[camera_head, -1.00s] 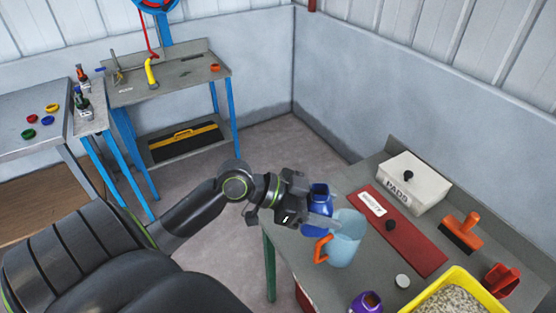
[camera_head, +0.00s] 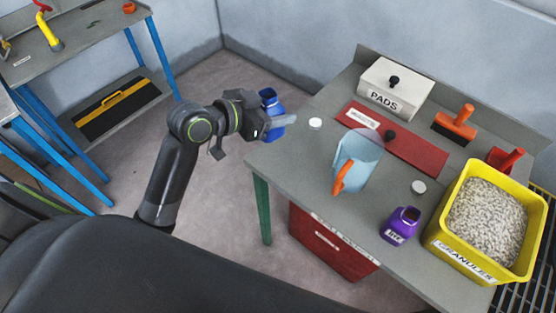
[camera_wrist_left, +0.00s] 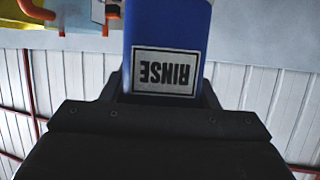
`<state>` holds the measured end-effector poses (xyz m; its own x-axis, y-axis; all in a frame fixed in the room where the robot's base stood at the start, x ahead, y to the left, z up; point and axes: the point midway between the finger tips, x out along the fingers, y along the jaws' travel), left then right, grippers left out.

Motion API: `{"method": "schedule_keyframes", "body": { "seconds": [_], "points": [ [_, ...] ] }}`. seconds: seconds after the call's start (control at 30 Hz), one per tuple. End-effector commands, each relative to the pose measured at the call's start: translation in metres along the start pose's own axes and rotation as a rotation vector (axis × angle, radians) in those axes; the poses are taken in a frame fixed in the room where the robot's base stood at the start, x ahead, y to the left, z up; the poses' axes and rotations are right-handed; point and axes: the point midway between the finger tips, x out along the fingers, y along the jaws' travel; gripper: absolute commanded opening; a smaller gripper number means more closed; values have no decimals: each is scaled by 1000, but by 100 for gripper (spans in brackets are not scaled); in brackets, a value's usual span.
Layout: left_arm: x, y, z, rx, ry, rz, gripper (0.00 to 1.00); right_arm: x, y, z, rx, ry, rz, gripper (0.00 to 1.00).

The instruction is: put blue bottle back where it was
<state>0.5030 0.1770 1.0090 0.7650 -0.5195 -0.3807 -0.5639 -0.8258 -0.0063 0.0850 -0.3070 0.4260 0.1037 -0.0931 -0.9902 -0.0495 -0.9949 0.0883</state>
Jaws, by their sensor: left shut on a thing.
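The blue bottle (camera_head: 270,104) is held in my left gripper (camera_head: 276,122), off the left edge of the grey table (camera_head: 290,165). It looks close to upright in the head view, with its opening at the top. In the left wrist view the blue bottle (camera_wrist_left: 168,25) fills the space ahead of the gripper, and its RINSE label reads upside down. A light blue jug (camera_head: 362,160) with an orange handle stands on the table to the right of the gripper. My right gripper is not in view.
A purple bottle (camera_head: 401,225), a yellow granules bin (camera_head: 450,240), white caps (camera_head: 315,124), a red mat (camera_head: 425,150), a PADS box (camera_head: 400,82) and an orange brush (camera_head: 458,125) stand on the table. Open floor lies left of it. A workbench (camera_head: 80,30) is at upper left.

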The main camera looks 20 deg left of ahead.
Motion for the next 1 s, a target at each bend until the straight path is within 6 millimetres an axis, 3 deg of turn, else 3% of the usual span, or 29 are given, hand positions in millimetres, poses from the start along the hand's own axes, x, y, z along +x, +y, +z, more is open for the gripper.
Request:
{"method": "schedule_keyframes", "body": {
  "seconds": [0.03, 0.1, 0.3, 0.53, 0.8, 1.0],
  "points": [
    [14, 1, 9, -19, 9, -27, 23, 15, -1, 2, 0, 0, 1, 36],
    [27, 0, 13, -39, 11, -73, 23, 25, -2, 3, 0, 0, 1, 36],
    [52, -2, 19, -82, 5, -178, 23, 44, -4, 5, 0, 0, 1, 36],
    [64, -2, 26, -103, -5, -227, 23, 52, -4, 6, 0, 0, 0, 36],
    [82, -1, 70, -105, -9, -231, 23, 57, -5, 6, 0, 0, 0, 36],
    [89, -1, 89, -104, -8, -230, 23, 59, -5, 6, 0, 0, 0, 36]
  ]
}}
